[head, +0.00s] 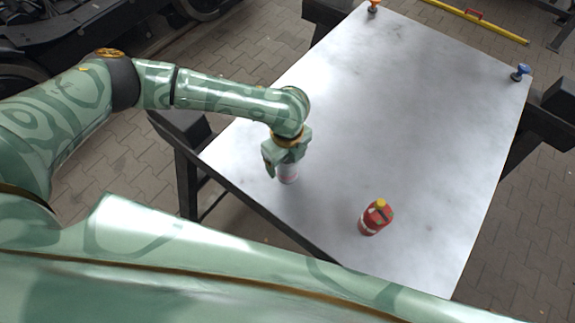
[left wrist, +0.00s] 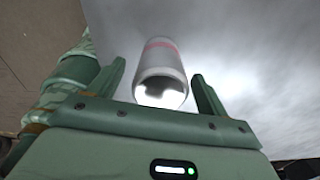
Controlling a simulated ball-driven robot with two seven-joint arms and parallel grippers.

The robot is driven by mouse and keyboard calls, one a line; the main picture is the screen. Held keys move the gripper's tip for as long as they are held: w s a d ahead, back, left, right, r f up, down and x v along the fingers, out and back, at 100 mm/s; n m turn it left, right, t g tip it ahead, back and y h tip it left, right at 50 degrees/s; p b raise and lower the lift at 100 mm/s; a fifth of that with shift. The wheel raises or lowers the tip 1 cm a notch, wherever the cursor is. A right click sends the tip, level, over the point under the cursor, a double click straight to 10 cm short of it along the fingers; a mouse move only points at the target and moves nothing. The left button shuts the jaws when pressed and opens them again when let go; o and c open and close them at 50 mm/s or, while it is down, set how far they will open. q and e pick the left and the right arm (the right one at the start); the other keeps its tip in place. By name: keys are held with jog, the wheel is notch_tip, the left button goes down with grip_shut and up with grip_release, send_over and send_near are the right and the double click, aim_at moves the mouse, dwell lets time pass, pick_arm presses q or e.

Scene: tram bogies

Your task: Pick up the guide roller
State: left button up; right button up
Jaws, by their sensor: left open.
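The guide roller, as I take it, is a pale grey cylinder (head: 289,178) with a faint pink band, on the metal sheet near its left edge. In the left wrist view the roller (left wrist: 160,62) lies between my two fingers, its open, dark-rimmed end toward the camera. My left gripper (head: 279,165) is over the roller in the head view and hides its upper part. In the left wrist view the left gripper (left wrist: 158,78) is open, with gaps beside the roller. My right gripper is not in view.
An orange knob (head: 373,6) and a blue knob (head: 521,72) sit at the far corners. A yellow bar (head: 480,22) lies beyond. The sheet's middle is clear.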

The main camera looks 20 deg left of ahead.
pick_arm(q)
jog(key=shift+f, duration=0.95)
jog(key=shift+r, duration=0.1)
jog(key=c, duration=1.1)
jog(key=shift+r, duration=0.15)
